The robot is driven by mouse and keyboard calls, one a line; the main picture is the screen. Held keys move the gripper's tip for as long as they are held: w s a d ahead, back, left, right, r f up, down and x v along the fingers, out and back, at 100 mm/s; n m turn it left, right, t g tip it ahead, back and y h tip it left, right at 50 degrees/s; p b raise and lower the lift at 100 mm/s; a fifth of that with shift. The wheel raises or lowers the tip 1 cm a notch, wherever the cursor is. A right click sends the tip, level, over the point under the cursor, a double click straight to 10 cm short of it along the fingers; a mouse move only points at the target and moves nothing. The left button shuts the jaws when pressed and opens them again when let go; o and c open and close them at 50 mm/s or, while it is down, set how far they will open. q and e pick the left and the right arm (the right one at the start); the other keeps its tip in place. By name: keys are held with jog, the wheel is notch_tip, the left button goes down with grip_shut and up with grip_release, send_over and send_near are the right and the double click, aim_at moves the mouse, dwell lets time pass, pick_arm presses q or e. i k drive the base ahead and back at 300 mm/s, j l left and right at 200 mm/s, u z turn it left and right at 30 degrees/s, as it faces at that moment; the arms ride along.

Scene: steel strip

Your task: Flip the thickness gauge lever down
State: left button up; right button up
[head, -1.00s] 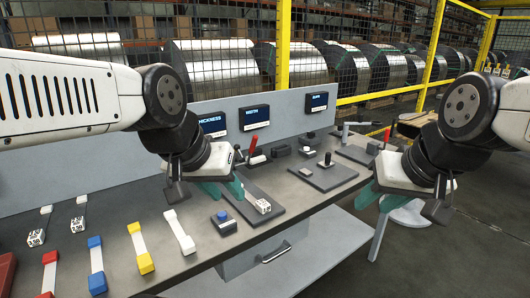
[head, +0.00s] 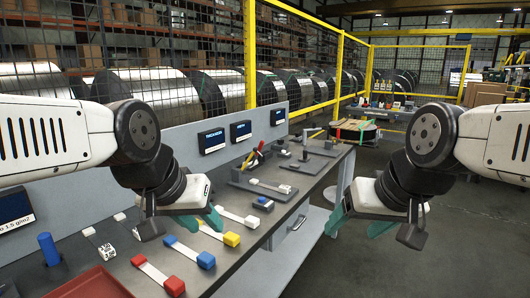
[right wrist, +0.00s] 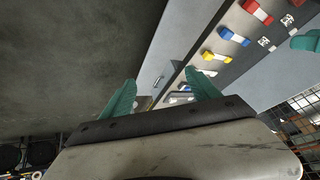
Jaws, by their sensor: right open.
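The thickness gauge appears to be the dark-based device (head: 240,181) on the bench below the screen reading THICKNESS (head: 212,139). A red lever (head: 254,158) stands up at its back, tilted; small details there are hard to make out. My left gripper (head: 202,222) hangs over the near part of the bench, to the left of the gauge and nearer to me. Its jaw gap is not clear. My right gripper (head: 358,225) is open and empty, off the bench's right edge, above the floor. It also shows in the right wrist view (right wrist: 160,98).
The bench (head: 235,262) carries red, blue, yellow and white-ended strips, a red tray (head: 95,284) and a blue cylinder (head: 48,249). Other devices stand at the far end. A yellow-framed mesh fence runs behind. Floor at the right is clear.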

aim_at(257, 151)
jog(key=k+j, duration=0.55)
jog(key=i+u, duration=0.15)
jog(key=u, duration=0.65)
jog(key=i+l+u, duration=0.2)
jog(key=l, duration=0.15)
jog(key=i+l+u, duration=0.2)
jog(key=l, duration=0.15)
jog(key=l+u, duration=0.45)
jog(key=l, duration=0.25)
jog(key=i+l, duration=0.1)
jog(key=l, duration=0.55)
jog(key=i+l, duration=0.1)
jog(key=l, duration=0.55)
jog(key=i+l+u, duration=0.1)
jog(key=l, duration=0.5)
